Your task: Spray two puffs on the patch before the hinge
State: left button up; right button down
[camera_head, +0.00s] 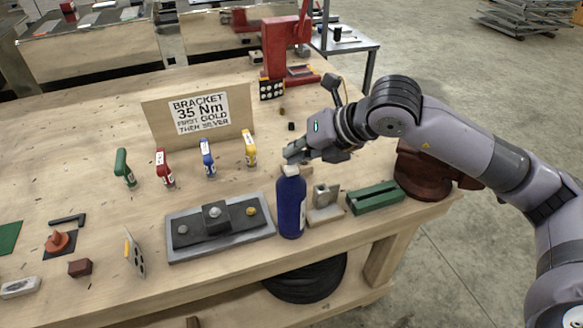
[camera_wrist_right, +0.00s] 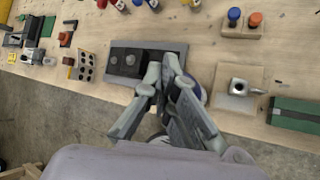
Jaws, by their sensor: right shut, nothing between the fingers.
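A blue spray can (camera_head: 291,207) with a white top stands upright near the front edge of the bench. My right gripper (camera_head: 296,152) is shut and empty, close to the can's top; I cannot tell whether it touches. In the right wrist view the shut fingers (camera_wrist_right: 166,66) partly hide the blue can (camera_wrist_right: 203,94). A small metal fitting (camera_head: 325,194) on a wooden board stands just right of the can; it also shows in the wrist view (camera_wrist_right: 240,88). I cannot tell whether it is the hinge, and no patch stands out clearly. My left gripper is not in view.
A grey tray (camera_head: 185,252) with a dark bracket lies left of the can. A green block (camera_head: 375,197) lies right. Several coloured upright tools stand behind, before a bracket sign (camera_head: 200,116). A red press (camera_head: 285,45) stands at the back.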

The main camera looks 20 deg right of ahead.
jog(key=shift+r+p, duration=1.05)
jog(key=shift+r, duration=1.7)
